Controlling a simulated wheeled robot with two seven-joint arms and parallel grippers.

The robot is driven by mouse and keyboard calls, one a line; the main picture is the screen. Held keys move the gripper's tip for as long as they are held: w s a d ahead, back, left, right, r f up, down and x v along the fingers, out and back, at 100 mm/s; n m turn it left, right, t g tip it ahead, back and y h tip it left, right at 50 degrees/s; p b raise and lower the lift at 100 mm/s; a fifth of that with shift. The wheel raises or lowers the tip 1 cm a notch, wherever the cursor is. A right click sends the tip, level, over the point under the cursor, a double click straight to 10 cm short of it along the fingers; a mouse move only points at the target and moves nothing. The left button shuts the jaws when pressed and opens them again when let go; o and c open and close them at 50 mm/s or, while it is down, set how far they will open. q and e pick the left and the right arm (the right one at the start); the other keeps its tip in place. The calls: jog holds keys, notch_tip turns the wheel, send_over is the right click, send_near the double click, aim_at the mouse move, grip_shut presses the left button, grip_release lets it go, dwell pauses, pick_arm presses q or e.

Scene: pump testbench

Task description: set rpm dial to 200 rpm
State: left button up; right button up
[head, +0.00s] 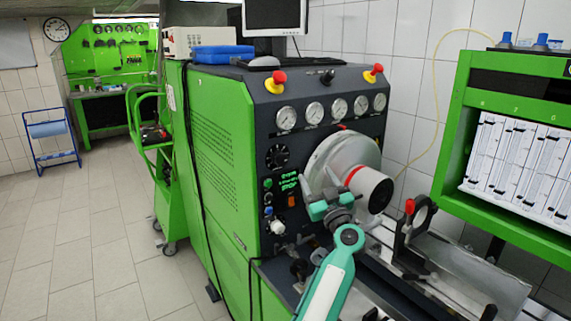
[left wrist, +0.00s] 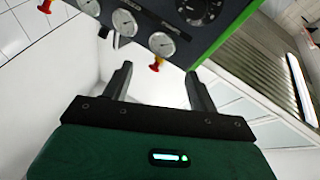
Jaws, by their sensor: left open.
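The rpm dial appears to be the round black knob with a marked scale (head: 278,157), on the dark front panel left of the large grey drum. It is also partly visible in the left wrist view (left wrist: 200,10), cut by the top edge, beyond the right finger. Its setting is too small to read. My left gripper (head: 311,192) is in front of the panel, below and right of the dial, apart from it. In the left wrist view its two fingers (left wrist: 160,80) are spread with nothing between them. My right gripper is not in view.
A row of gauges (head: 313,112) and red-topped emergency buttons (head: 275,82) sit above the dial. The grey drum (head: 345,160) stands close right of my gripper. Small switches and a green display (head: 289,183) lie below the dial.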

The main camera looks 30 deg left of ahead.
aim_at(284, 161)
pick_arm(q)
jog(key=w+a+g+p, duration=0.1)
jog(key=w+a+g, duration=0.1)
jog(key=a, duration=0.2)
jog(key=w+a+n+g+h+p, duration=0.1)
jog(key=w+a+g, duration=0.1)
jog(key=a, duration=0.3)
jog(key=w+a+n+g+p, duration=0.1)
jog(key=w+a+g+p, duration=0.1)
jog(key=a+g, duration=0.1)
jog(key=shift+w+a+f, duration=0.15)
jog(key=shift+a+f, duration=0.05)
jog(key=shift+a, duration=0.2)
jog(key=shift+w+a+f, duration=0.1)
jog(key=shift+a+f, duration=0.05)
jog(key=shift+a, duration=0.25)
jog(key=shift+w+a+f, duration=0.1)
jog(key=shift+w+a, duration=0.05)
jog(key=shift+a, duration=0.3)
jog(key=c, duration=1)
